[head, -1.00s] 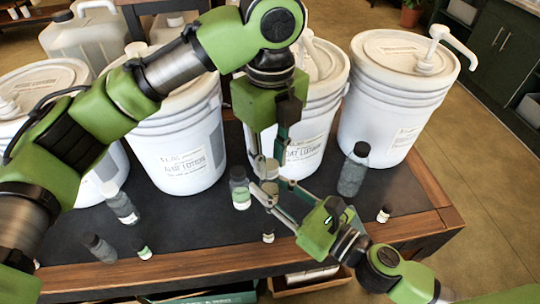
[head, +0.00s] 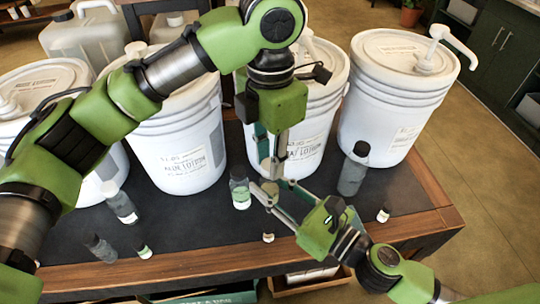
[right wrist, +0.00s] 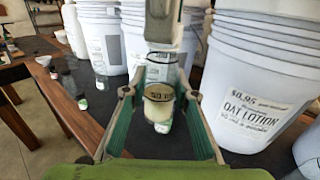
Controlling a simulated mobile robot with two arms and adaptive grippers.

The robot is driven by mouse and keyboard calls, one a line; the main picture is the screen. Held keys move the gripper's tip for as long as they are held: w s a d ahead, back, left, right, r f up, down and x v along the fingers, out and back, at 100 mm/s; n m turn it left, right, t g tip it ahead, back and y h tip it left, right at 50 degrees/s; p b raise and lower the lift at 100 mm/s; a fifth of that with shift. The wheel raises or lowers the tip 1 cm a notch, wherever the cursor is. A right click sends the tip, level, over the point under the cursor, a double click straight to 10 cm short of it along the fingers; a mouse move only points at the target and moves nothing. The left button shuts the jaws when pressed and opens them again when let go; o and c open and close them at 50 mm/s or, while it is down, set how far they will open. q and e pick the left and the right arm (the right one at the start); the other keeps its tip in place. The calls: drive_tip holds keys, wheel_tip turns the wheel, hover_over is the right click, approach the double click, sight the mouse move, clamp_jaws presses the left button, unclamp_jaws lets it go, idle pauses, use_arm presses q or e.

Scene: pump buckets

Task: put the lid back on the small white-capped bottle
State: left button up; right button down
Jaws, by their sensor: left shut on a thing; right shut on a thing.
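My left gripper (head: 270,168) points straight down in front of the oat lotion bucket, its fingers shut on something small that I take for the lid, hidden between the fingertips. My right gripper (head: 269,190) comes in from the lower right just beneath it, shut on the small bottle. In the right wrist view the small bottle (right wrist: 158,104) is a pale cream body with a dark-printed label, upright between the green fingers. The left gripper (right wrist: 160,68) is directly above its top in that view. Whether lid and bottle touch I cannot tell.
A dark bottle with a pale label (head: 240,190) stands just left of the grippers. Large white pump buckets (head: 180,150) line the back.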

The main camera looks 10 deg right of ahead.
use_arm(q)
drive_tip(key=o, duration=0.7)
drive_tip(key=shift+r, duration=2.25)
drive_tip(key=shift+c, duration=0.5)
